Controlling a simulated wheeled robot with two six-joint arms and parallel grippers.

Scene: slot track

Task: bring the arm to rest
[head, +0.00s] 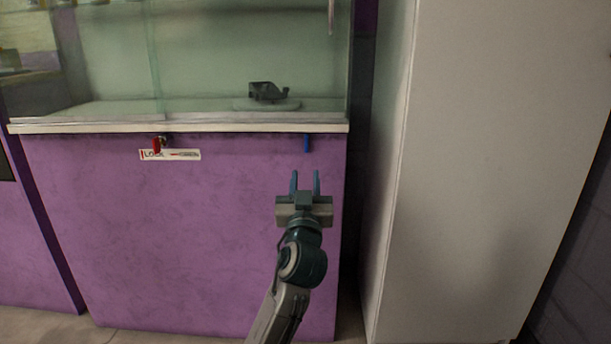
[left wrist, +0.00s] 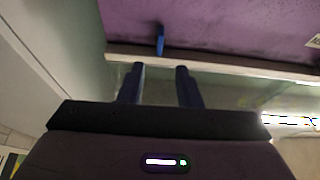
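My left gripper (head: 305,182) stands in front of the purple cabinet front, below the white ledge. Its two blue fingers point up and are apart, with nothing between them. In the left wrist view the fingers (left wrist: 159,82) also stand apart and empty. A small blue piece (head: 307,143) hangs under the ledge, just above the fingertips in the head view. It also shows beyond the fingers in the left wrist view (left wrist: 160,40), apart from them. My right gripper is not in view.
A glass case (head: 210,55) stands on the purple cabinet (head: 180,230), with a dark object (head: 268,92) inside. The white ledge (head: 90,127) carries a red piece (head: 156,146) and label (head: 184,155) below it. A tall pale cabinet (head: 480,170) stands close on the right.

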